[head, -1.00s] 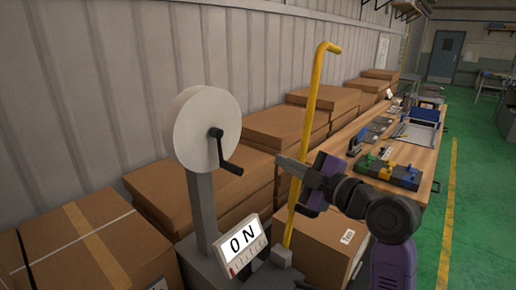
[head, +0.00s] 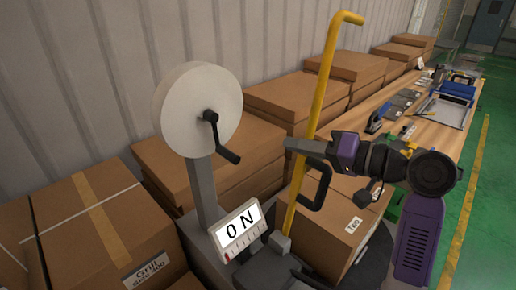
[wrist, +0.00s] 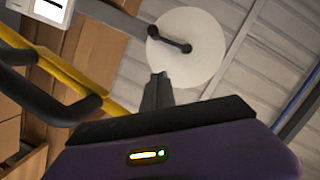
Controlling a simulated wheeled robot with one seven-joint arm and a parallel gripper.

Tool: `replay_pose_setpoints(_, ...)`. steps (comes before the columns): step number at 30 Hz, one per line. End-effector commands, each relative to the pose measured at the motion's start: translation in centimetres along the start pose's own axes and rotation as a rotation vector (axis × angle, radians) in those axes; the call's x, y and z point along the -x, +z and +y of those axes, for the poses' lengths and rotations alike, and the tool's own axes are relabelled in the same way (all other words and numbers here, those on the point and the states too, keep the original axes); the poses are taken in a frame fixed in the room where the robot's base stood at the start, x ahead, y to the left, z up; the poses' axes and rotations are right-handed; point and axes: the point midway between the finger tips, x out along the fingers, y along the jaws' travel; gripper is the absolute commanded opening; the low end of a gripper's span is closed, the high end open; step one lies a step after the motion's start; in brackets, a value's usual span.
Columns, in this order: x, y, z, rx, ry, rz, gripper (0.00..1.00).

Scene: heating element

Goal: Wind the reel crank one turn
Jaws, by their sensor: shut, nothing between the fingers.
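The reel is a white disc (head: 185,110) on a grey post (head: 203,190), left of centre in the head view. Its black crank (head: 226,147) runs down and right from the hub, with the grip at its lower end. The disc also shows in the wrist view (wrist: 205,60), with the crank (wrist: 171,38) in front of it. My gripper (head: 290,145) is right of the crank at about grip height in the picture, apart from it. In the wrist view its fingertips (wrist: 159,78) are together and empty, below the disc.
A yellow pole (head: 319,105) with a black loop handle (head: 322,186) stands close by my gripper. A display reading "0 N" (head: 238,230) is below the reel. Cardboard boxes (head: 110,225) line the wall. A workbench (head: 440,135) with tools is at the right.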

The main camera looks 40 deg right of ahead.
Motion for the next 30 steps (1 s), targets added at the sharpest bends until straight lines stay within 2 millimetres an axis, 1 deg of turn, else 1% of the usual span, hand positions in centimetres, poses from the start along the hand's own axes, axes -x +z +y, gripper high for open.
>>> replay_pose_setpoints(5,-1.7,0.2,0.2,-0.007,-0.002,-0.003,0.0)
replay_pose_setpoints(18,-10.1,0.2,0.1,-0.002,-0.003,-0.001,0.0)
replay_pose_setpoints(21,-10.4,1.8,0.4,-0.003,-0.001,0.0,0.0)
replay_pose_setpoints(24,-10.7,2.9,0.3,-0.003,0.0,0.0,0.0)
replay_pose_setpoints(30,-10.9,3.8,0.1,-0.004,0.0,0.001,0.0)
